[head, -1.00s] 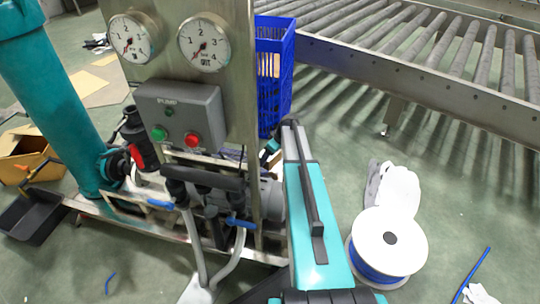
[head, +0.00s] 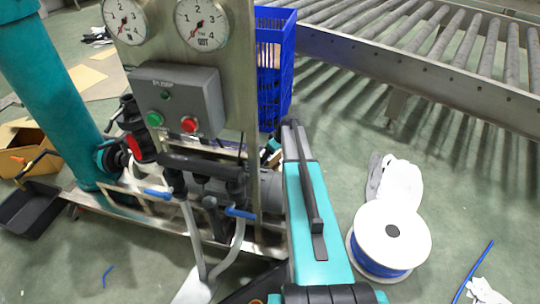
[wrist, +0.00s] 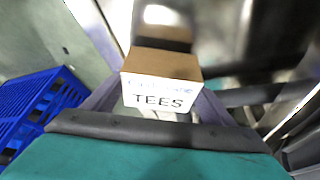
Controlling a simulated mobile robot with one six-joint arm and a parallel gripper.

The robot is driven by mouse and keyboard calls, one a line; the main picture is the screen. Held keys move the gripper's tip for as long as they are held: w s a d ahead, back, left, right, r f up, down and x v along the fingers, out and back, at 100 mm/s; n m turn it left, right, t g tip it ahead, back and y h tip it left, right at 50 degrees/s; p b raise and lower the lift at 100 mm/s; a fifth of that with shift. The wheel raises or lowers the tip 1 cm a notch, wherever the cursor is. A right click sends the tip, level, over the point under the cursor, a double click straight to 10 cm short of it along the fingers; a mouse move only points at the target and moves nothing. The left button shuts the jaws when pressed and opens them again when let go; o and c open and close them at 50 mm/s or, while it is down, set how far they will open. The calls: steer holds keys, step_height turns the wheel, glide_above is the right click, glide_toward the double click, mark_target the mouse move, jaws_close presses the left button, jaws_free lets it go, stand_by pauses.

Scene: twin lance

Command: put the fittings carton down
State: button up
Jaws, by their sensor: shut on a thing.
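The fittings carton (wrist: 160,80), a small brown box with a white label reading TEES, is at the centre of the wrist view. My gripper (wrist: 160,98) is shut on it, with a finger at either side. What lies directly under the carton is hidden or blurred. In the head view my teal arm (head: 318,235) reaches forward beside the pump stand, and I cannot make out the gripper or carton there.
A blue crate (head: 274,75) stands behind the pump stand's control box (head: 178,100); it also shows at left in the wrist view (wrist: 40,105). A roller conveyor (head: 430,75) runs at upper right. A cable spool (head: 390,237) and white bag (head: 401,183) lie on the floor at right.

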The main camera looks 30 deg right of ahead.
steer(key=shift+f, duration=0.55)
stand_by(0.5)
steer(key=o, duration=1.5)
steer(key=shift+c, duration=0.2)
steer(key=shift+s, duration=0.1)
steer(key=p+v, duration=0.4)
steer(key=v, duration=0.9)
steer(key=shift+r+p, duration=0.4)
steer(key=shift+s+d+r, duration=0.15)
step_height(320, 180, up, 9)
steer(key=p, duration=0.9)
